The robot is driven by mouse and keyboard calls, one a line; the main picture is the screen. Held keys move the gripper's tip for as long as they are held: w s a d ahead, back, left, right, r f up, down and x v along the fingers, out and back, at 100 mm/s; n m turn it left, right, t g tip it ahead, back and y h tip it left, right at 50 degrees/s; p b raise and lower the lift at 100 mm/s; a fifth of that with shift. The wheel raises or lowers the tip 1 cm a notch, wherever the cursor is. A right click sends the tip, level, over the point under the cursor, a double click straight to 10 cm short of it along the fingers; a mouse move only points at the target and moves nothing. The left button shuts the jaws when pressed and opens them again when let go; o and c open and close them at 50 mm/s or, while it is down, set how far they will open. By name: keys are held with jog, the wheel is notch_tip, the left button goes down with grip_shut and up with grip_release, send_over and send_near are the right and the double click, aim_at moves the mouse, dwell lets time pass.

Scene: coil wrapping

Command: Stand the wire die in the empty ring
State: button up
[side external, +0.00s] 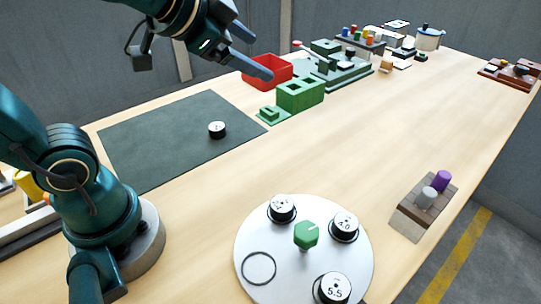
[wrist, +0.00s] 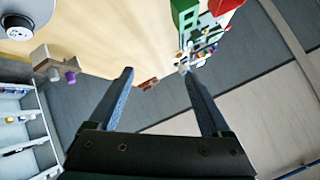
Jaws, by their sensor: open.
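The wire die (side external: 217,129), a short black cylinder with a white top, stands upright on the dark green mat (side external: 150,145). The empty ring (side external: 258,268) is a thin black circle at the near left of the white round plate (side external: 300,262). Three other black dies with numbered white tops stand on that plate. My gripper (side external: 260,56) is open and empty, high above the back of the mat. In the wrist view my gripper (wrist: 159,74) points towards the table's far side; the wire die on the mat is not seen there.
A green knob (side external: 306,235) rises from the plate's middle. A block with grey and purple pegs (side external: 425,205) stands at the right edge. Green blocks (side external: 300,94) and a red bin (side external: 267,71) stand behind the mat. The table's middle is clear.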

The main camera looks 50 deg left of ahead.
jog(key=s+d+f+n+g+h, duration=0.1)
jog(key=s+f+n+g, duration=0.3)
jog(key=s+f, duration=0.4)
jog(key=s+d+n, duration=0.1)
jog(key=s, duration=0.3)
jog(key=shift+s+d+n+g+h, duration=0.2)
jog(key=shift+d+n+g+h, duration=0.1)
jog(key=shift+d+g, duration=0.1)
